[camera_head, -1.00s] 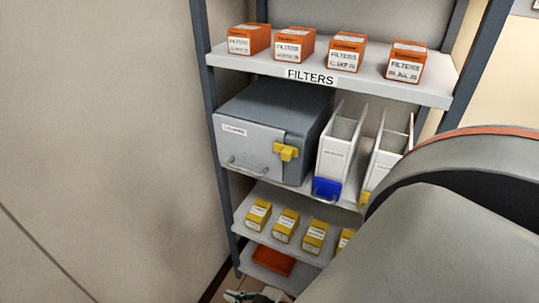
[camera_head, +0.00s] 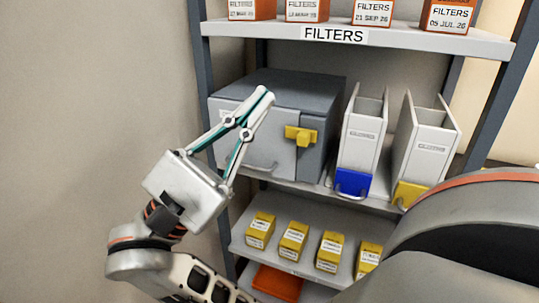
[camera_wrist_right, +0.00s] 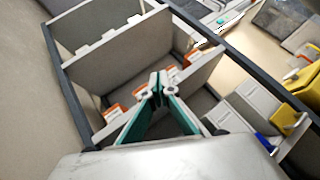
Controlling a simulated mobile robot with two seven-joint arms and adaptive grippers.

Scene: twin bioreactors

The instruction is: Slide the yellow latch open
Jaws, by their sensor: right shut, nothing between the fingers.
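The yellow latch (camera_head: 301,137) is on the front of a grey box (camera_head: 290,92) on the middle shelf, near the seam beside the front's right part. My right gripper (camera_head: 265,92) is shut and empty. In the head view its fingertips show in front of the box, up and left of the latch, and a gap shows between them and the latch. The fingers hide part of the box front and its label. The right fingertips also show in the right wrist view (camera_wrist_right: 157,88), where I cannot make out the latch. My left gripper is not in view.
Two white bins, one with a blue handle (camera_head: 352,183) and one with a yellow handle (camera_head: 409,194), stand right of the box. Orange filter boxes (camera_head: 373,12) line the shelf above (camera_head: 420,42). Yellow boxes (camera_head: 293,239) sit below. A dark upright (camera_head: 490,90) bounds the right side.

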